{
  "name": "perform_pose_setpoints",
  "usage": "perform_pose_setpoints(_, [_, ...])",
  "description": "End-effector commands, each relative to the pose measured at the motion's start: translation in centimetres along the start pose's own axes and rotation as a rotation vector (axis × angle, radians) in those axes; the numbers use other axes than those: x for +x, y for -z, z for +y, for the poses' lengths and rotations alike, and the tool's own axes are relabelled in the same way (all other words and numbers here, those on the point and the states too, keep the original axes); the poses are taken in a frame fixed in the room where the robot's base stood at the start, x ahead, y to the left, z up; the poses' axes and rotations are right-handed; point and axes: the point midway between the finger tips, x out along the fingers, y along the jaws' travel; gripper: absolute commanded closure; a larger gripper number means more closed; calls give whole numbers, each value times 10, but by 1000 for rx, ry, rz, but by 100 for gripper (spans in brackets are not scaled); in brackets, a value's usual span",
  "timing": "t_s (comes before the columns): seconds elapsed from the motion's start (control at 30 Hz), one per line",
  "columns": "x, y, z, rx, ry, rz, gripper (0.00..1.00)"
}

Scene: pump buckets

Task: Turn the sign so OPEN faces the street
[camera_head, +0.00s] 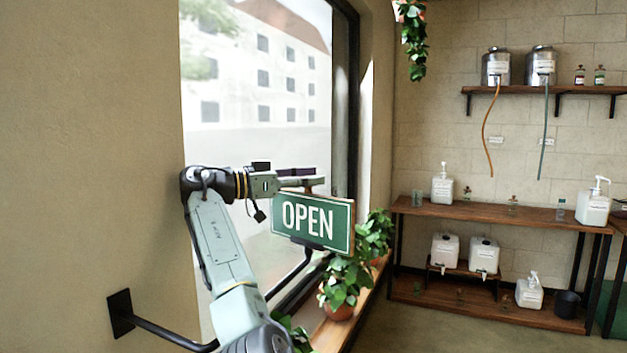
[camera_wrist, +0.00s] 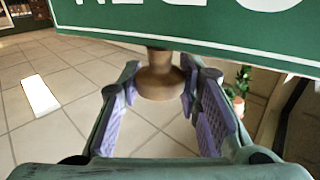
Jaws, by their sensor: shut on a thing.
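The green sign (camera_head: 308,218), with white letters and a brown edge, reads OPEN on the face towards the head camera. It stands at the window and looks slanted in the head view. Its other face is hidden there. My gripper (camera_head: 314,183) is at the sign's upper edge in the head view. In the wrist view the green sign (camera_wrist: 200,22) fills the top, with only parts of white letters showing. There my gripper (camera_wrist: 160,72) has its purple-padded fingers on both sides of a round tan knob (camera_wrist: 161,82) next to the sign, and is shut on it.
The street window (camera_head: 260,130) is behind my arm. Potted plants (camera_head: 345,280) stand on the sill close to the sign. A black wall bracket (camera_head: 122,312) is at lower left. Shelves (camera_head: 480,212) with pump bottles are along the right wall, away from the sign.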

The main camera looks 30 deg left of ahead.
Motion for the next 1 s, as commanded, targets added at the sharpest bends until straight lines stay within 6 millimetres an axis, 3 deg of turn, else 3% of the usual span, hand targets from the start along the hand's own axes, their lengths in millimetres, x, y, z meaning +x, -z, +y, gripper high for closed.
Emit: perform_pose_setpoints(1.0, [-11, -5, -3, -5, -1, -6, 100])
